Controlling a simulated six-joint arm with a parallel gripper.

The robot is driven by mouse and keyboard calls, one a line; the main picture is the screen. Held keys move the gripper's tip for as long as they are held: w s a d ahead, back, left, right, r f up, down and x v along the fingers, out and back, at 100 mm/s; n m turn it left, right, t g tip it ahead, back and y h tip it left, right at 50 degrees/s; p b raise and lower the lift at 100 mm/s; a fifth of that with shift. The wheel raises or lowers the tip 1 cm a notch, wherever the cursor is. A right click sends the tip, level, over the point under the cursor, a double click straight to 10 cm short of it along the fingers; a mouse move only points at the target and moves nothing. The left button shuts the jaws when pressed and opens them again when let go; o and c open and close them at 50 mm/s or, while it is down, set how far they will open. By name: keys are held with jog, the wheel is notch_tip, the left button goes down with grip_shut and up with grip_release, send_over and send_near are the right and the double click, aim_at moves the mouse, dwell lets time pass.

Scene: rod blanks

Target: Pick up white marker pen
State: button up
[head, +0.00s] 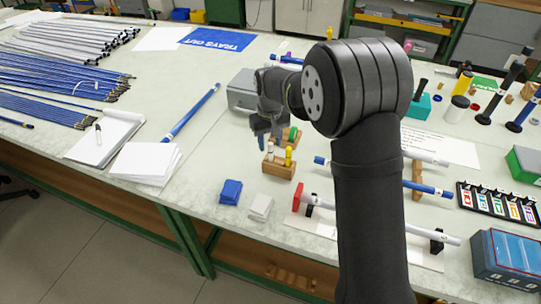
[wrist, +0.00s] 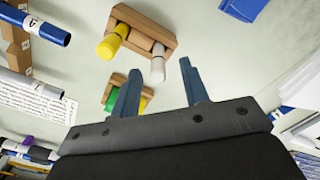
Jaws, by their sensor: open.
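The white marker pen (wrist: 157,66) stands in a wooden block holder (wrist: 148,28) beside a yellow marker (wrist: 114,41) in the wrist view. In the head view, the white marker (head: 270,151) is at the left of the holder (head: 279,169), with the yellow marker (head: 288,155) to its right. My gripper (wrist: 159,66) is open and empty. In the wrist view the white marker's end appears between its fingertips, apart from both; the height gap is unclear. In the head view, my gripper (head: 267,140) is above and just behind the holder.
A second wooden holder with a green marker (head: 294,134) is close behind. A blue block (head: 231,191) and a white block (head: 261,207) lie in front. A grey box (head: 241,92) is behind left. Rods on supports are to the right. Bare table lies left of the holder.

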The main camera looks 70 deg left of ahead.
aim_at(270, 151)
notch_tip(270, 151, down, 5)
jog(key=shift+w+a+f, duration=0.1)
jog(key=shift+w+a, duration=0.05)
grip_shut()
